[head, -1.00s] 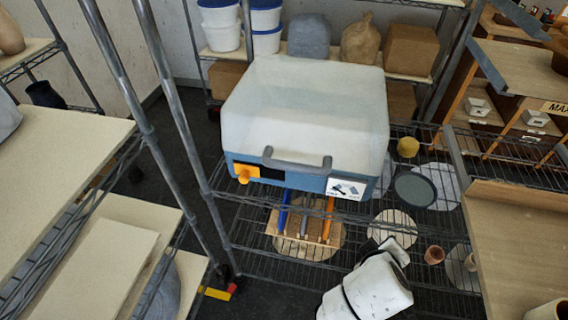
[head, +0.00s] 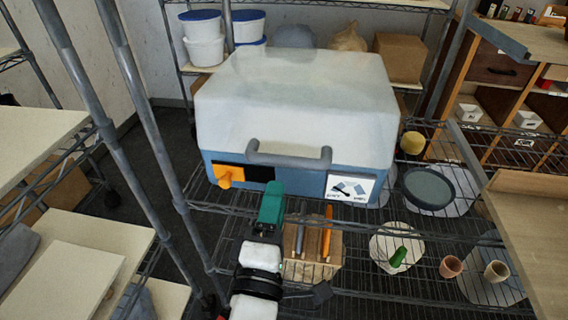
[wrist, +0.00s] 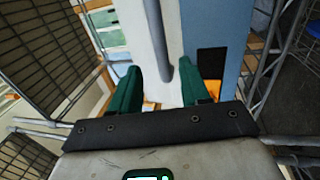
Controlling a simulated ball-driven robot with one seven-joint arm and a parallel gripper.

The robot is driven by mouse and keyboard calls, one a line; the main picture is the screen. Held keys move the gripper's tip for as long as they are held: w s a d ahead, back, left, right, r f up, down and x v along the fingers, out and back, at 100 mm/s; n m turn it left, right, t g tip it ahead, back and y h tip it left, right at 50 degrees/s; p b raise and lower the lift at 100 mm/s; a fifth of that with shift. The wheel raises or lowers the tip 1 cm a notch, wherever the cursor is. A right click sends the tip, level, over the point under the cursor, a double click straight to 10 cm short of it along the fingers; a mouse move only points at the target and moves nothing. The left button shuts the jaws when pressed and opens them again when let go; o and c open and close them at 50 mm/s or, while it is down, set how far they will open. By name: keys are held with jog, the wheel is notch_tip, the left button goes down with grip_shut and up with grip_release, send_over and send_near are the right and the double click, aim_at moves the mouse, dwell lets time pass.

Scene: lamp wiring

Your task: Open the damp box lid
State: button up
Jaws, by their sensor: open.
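The damp box has a blue base (head: 300,180) and a cloudy white lid (head: 300,95), which sits shut on it on the wire shelf. A grey bar handle (head: 290,158) runs along the lid's front edge; it also shows in the wrist view (wrist: 157,40). My gripper (head: 271,205) has green fingers and is just in front of and below the handle's left part. In the wrist view my gripper (wrist: 160,92) is open, with the handle beyond the gap between its fingertips. Nothing is held.
A meter label (head: 352,188) is on the box's front right. Below are a wooden rack (head: 312,262) of tools, a round board (head: 382,250) with a green item, and small cups (head: 451,266). Shelf posts (head: 150,150) stand left; a wooden worktop (head: 535,220) is right.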

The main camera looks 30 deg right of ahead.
aim_at(285, 161)
jog(key=p+x, duration=0.1)
jog(key=x, duration=0.8)
jog(key=shift+w+d, duration=0.1)
jog(key=shift+d, duration=0.1)
jog(key=shift+c, duration=0.4)
grip_shut()
